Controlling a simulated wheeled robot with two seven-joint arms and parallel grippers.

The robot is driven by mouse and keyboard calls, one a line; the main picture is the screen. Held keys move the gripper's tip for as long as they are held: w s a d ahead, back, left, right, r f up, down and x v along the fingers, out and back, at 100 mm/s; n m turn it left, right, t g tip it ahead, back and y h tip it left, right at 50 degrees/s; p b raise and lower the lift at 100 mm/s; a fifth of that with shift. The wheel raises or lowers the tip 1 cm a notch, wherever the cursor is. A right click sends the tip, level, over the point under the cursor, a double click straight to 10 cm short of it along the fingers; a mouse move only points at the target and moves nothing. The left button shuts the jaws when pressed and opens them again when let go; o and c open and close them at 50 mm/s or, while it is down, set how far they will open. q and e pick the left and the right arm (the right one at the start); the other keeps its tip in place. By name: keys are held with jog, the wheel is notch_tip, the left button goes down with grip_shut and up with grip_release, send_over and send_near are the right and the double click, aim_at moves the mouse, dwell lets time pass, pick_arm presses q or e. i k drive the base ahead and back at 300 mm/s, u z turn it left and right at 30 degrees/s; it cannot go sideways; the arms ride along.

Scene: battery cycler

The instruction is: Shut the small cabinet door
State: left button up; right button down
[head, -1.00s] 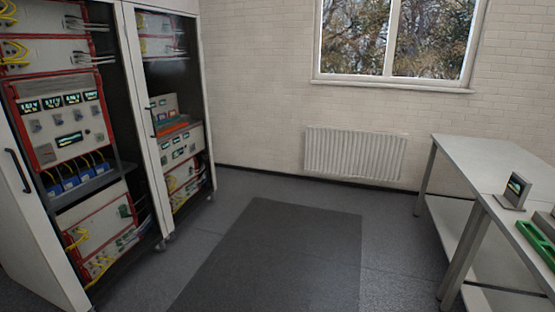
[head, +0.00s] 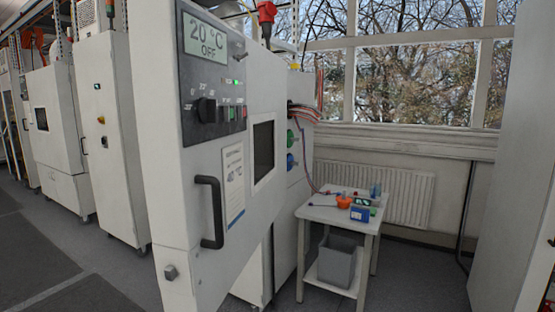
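A pale grey cabinet door (head: 209,165) fills the middle of the head view, close to me. It carries a display reading 20 °C OFF (head: 204,38), a black D-shaped handle (head: 210,212) on its near left part and a small dark window (head: 263,152). The door slants away to the right, with its thick left edge nearest me, and looks swung out from the cabinet (head: 292,200) behind it. The cabinet's inside is hidden, and how far the door stands open is hard to tell. Neither of my grippers shows.
A small white table (head: 314,214) with orange and blue items stands right of the cabinet, a grey bin (head: 337,262) on its lower shelf. Tall white cabinets (head: 115,135) line the left. A pale panel (head: 515,160) rises at far right. Floor at lower left is clear.

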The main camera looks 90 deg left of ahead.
aim_at(198, 262)
jog(key=u, duration=2.85)
jog(key=i, duration=1)
jog(key=u, duration=0.95)
jog(key=k, duration=1.05)
jog(key=z, duration=0.6)
